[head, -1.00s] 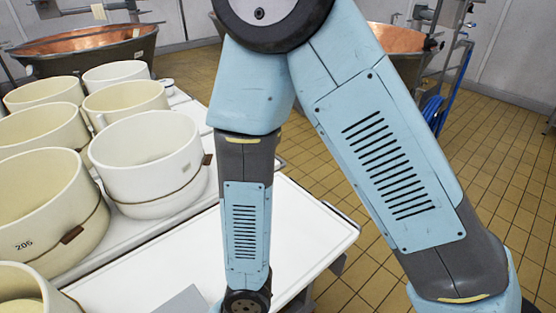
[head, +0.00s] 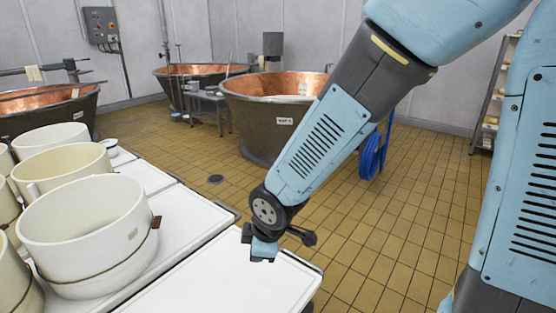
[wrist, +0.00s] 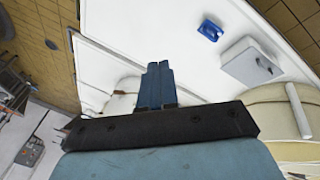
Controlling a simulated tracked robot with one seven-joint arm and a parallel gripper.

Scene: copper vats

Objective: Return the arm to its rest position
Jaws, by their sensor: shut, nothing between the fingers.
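My arm reaches across the head view from the upper right. My gripper (head: 262,252) hangs above the near white table (head: 215,275), clear of the cheese moulds. In the wrist view my gripper's two blue fingers (wrist: 155,84) lie together with nothing between them. The white table top (wrist: 185,45) lies beyond the fingers there. How high the gripper is above the table is hard to tell.
White round moulds (head: 88,235) stand on the tables at the left. Copper vats (head: 265,110) stand behind on the tiled floor. In the wrist view a small blue object (wrist: 210,29) and a grey-white box (wrist: 252,62) lie on the table. Tiled floor at right is open.

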